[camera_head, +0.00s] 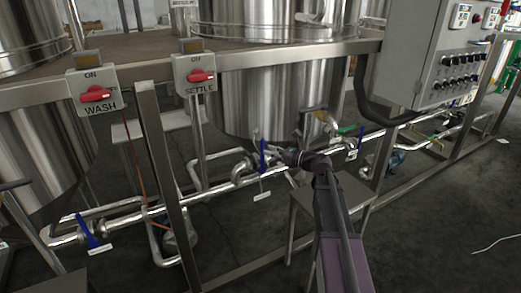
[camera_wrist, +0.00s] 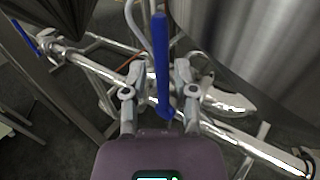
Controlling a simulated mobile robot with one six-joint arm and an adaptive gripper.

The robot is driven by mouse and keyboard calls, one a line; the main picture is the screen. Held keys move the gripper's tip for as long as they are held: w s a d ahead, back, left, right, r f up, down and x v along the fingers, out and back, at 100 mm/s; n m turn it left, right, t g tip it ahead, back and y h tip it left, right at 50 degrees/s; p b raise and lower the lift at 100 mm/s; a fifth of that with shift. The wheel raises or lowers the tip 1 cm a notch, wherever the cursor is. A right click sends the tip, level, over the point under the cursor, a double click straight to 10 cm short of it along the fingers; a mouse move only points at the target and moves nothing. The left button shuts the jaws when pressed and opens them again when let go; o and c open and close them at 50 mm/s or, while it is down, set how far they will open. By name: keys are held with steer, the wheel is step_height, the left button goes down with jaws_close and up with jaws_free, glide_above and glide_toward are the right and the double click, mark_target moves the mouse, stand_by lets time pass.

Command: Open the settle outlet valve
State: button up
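A blue valve lever (camera_head: 263,156) stands upright on the steel pipe below the middle tank, behind the post with the SETTLE switch box (camera_head: 195,80). A white tag (camera_head: 262,196) hangs below it. My gripper (camera_head: 277,151) is close to the right of this lever in the head view. In the wrist view the blue lever (camera_wrist: 161,62) runs between the two fingers of my gripper (camera_wrist: 157,85). The fingers are spread, with a gap showing on each side of the lever. The valve body is partly hidden behind the lever and my gripper.
Other blue levers stand on the pipework at lower left (camera_head: 86,231) and right (camera_head: 356,143). The WASH switch box (camera_head: 93,93) is on the frame. A small grey stand (camera_head: 346,190) is beside my arm. A control cabinet (camera_head: 440,60) overhangs the right.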

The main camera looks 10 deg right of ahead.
mark_target(263, 148)
steer(key=shift+x, duration=1.7)
